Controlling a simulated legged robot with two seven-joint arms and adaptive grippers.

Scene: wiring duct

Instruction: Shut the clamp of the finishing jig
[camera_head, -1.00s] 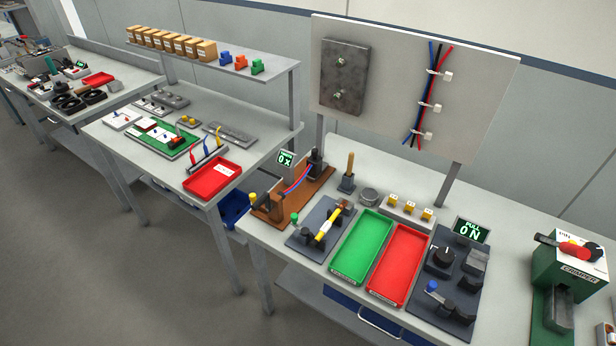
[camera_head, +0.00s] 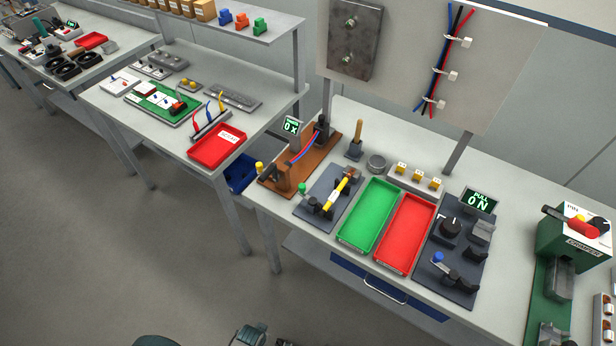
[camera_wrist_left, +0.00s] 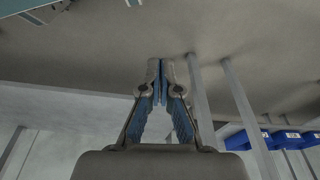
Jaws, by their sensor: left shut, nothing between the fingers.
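The views carry no label for the finishing jig. A dark grey plate (camera_head: 318,213) on the right-hand bench, which may be the jig, carries a yellow-sleeved piece (camera_head: 337,193) across dark holders. My left gripper (camera_wrist_left: 161,68) is shut and empty in the left wrist view, away from the bench items. My right gripper is not in view.
A green tray (camera_head: 370,182) and a red tray (camera_head: 434,205) lie right of the grey plate. A pull tester (camera_head: 432,272) and a green crimper (camera_head: 574,238) stand further right. An upright panel (camera_head: 400,75) rises behind. Floor is clear left of the bench.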

